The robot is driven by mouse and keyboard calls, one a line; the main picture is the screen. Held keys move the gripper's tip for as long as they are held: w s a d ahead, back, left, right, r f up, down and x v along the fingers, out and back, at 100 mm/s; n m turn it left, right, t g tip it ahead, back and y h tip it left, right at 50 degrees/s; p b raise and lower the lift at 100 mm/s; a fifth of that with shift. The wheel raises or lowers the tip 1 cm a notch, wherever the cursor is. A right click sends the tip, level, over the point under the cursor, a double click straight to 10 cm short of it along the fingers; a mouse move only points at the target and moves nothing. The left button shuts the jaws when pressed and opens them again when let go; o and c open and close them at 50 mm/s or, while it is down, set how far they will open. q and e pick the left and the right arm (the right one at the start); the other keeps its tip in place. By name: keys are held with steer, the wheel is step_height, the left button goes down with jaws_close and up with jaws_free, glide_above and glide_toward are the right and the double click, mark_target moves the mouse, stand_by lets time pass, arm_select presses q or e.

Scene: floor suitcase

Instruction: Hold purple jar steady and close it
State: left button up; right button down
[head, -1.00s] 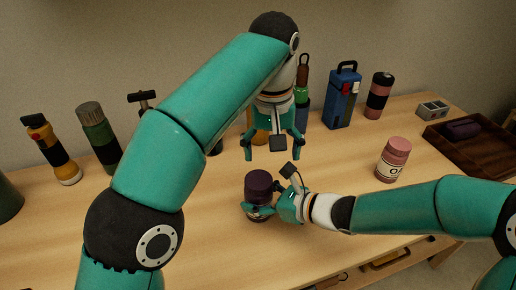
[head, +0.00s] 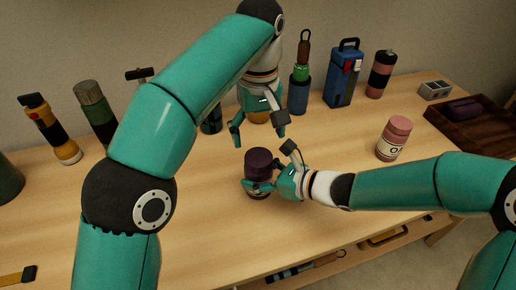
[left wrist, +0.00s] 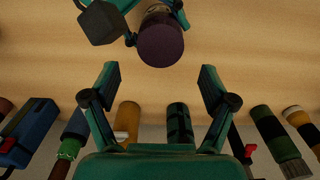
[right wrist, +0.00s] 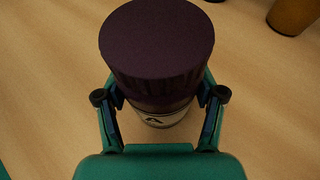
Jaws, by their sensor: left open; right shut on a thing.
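The purple jar (head: 258,162) stands upright on the wooden table with a dark purple lid (right wrist: 157,45) on top. A white label (right wrist: 165,118) shows below the lid; I cannot tell how tightly the lid sits. My right gripper (head: 262,187) is shut around the jar's body, with one finger on each side in the right wrist view (right wrist: 160,95). My left gripper (head: 259,130) is open and empty, above and behind the jar. In the left wrist view the lid (left wrist: 160,42) lies beyond the open fingertips (left wrist: 160,78), apart from them.
A pink jar (head: 394,138) stands to the right, near a dark wooden tray (head: 470,130). Flashlights, bottles, a hammer (head: 139,75) and a blue case (head: 343,78) line the back. The table around the purple jar is mostly clear.

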mark_target(259, 157)
arm_select(q)
steer(key=shift+f, duration=3.15)
steer(key=c, duration=1.2)
steer(key=o, duration=1.4)
steer(key=shift+c, duration=0.2)
steer(key=shift+r, duration=3.7)
